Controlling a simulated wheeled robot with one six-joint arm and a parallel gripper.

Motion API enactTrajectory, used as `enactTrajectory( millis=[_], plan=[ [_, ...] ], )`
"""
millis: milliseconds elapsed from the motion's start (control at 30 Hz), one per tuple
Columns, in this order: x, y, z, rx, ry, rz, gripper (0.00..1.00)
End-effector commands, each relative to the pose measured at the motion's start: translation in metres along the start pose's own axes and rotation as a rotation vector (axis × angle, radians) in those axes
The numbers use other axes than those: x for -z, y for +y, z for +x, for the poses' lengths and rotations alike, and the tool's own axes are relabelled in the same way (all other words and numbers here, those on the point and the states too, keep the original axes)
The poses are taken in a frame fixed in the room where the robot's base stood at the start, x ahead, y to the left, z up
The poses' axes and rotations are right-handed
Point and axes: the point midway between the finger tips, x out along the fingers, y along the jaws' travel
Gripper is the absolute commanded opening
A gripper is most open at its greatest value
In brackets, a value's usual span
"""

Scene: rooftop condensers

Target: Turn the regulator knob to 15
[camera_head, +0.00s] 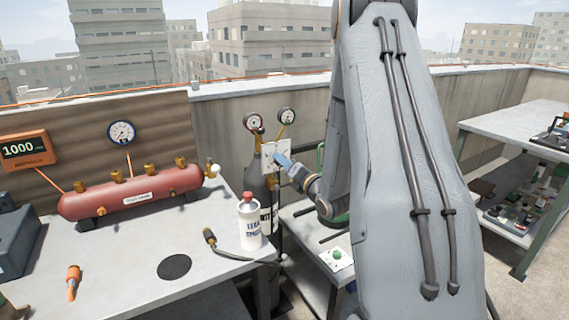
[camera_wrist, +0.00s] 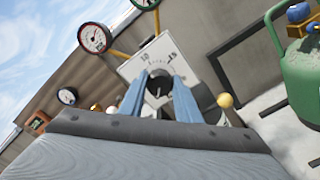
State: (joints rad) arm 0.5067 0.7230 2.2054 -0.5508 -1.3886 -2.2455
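The regulator knob (camera_wrist: 159,84) is a dark round knob on a pale square dial plate (camera_wrist: 149,58) with printed scale marks, seen tilted in the wrist view. The numbers are small, and I cannot read where the knob points. My gripper (camera_wrist: 160,80) has its blue fingers on either side of the knob. I cannot tell whether both fingers touch it. In the head view my gripper (camera_head: 281,160) is in front of the dial plate (camera_head: 269,150), and the knob is hidden there.
Two round gauges (camera_head: 253,122) (camera_head: 287,116) stand above the plate on brass stems, with a dark cylinder (camera_head: 256,188) behind. A white bottle (camera_head: 249,226) stands at the left table's edge near my arm. A green tank (camera_wrist: 306,82) is at the right in the wrist view.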

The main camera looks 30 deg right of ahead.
Motion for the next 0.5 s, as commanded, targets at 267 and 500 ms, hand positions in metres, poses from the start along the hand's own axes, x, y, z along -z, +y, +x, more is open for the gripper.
enactTrajectory(
  millis=[267, 500],
  plan=[
    [0.0002, -0.0001, -0.0001, 0.000, 0.000, 0.019, 0.08],
    [0.0005, -0.0007, 0.0000, 0.000, 0.000, 0.125, 0.08]
  ],
)
